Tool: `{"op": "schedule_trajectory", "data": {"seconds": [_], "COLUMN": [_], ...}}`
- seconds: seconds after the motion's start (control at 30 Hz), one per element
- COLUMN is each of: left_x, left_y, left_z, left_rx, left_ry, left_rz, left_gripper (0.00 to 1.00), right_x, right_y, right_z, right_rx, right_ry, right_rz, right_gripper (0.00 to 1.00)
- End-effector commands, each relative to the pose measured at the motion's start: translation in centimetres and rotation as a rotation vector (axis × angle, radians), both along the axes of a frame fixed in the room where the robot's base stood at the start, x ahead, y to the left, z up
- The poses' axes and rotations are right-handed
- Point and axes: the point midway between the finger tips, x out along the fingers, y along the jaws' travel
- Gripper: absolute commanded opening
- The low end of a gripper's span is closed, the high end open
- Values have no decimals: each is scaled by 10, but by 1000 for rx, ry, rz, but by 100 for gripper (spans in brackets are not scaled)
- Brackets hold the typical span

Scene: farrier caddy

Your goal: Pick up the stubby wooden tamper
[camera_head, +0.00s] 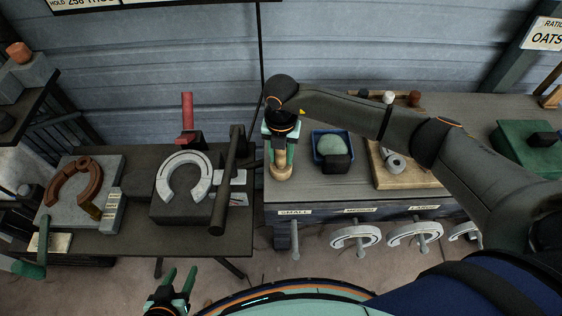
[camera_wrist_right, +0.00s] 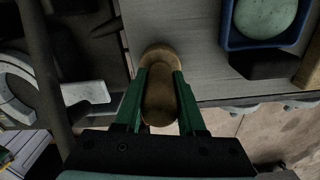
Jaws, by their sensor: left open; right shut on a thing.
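The stubby wooden tamper (camera_head: 281,171) stands upright at the left end of the grey bench top (camera_head: 320,187). It is light wood with a wider round foot. My right gripper (camera_head: 282,150) comes down from above and is shut on its upper part. In the right wrist view the tamper (camera_wrist_right: 159,100) sits between the two green fingers of the right gripper (camera_wrist_right: 159,110), its wider end past the fingertips. I cannot tell whether its foot touches the bench. My left gripper (camera_head: 180,280) is open and empty, low in front of the dark table.
A blue tray (camera_head: 317,150) with a pale green round thing is just right of the tamper. A wooden board (camera_head: 400,180) lies farther right. A dark table (camera_head: 235,240) at left holds a pale horseshoe (camera_head: 183,177) on a block.

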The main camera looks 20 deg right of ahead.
Motion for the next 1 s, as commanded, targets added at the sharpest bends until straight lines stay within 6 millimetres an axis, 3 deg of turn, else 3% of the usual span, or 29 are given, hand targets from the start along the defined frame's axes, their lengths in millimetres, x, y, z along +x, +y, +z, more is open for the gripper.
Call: {"op": "schedule_trajectory", "data": {"seconds": [0.23, 0.5, 0.7, 1.0], "left_x": [0, 0, 0, 0], "left_y": [0, 0, 0, 0], "left_z": [0, 0, -1, -1], "left_rx": [0, 0, 0, 0], "left_ry": [0, 0, 0, 0], "left_rz": [0, 0, 0, 0], "left_gripper": [50, 50, 50, 50], "right_x": [2, 1, 1, 0], "right_y": [0, 0, 0, 0], "right_z": [14, 67, 95, 101], "right_rx": [2, 2, 0, 1], "right_ry": [-5, -5, -4, 0], "right_rz": [0, 1, -1, 0], "right_gripper": [0, 0, 0, 0]}}
